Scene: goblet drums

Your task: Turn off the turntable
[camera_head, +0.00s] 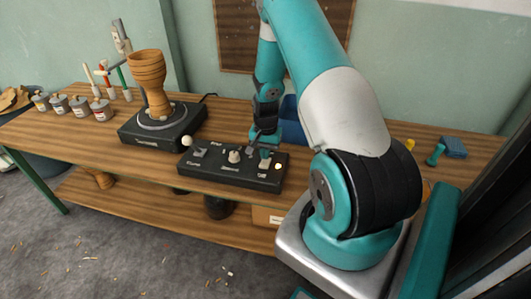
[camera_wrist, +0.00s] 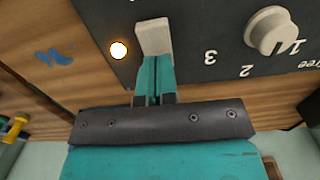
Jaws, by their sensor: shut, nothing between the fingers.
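The turntable (camera_head: 136,132) is a dark box with a round plate, and a wooden goblet drum (camera_head: 148,72) stands on it. The black control box (camera_head: 222,174) sits to its right at the table's front edge. In the wrist view a pale switch (camera_wrist: 153,37) lies beside a lit, warm-white lamp (camera_wrist: 118,50); the lamp also shows in the head view (camera_head: 278,166). My gripper (camera_wrist: 154,58) is shut and empty, its teal fingertips right at the switch's near end. Whether they touch it I cannot tell. In the head view my gripper (camera_head: 264,146) is over the box's right end.
A numbered knob (camera_wrist: 270,30) is on the control box; it also shows in the head view (camera_head: 235,156). A pale ball-topped lever (camera_head: 187,141) is at its left end. Several paint tins (camera_head: 80,105) stand at the left. A blue bin (camera_head: 291,122) is behind my gripper.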

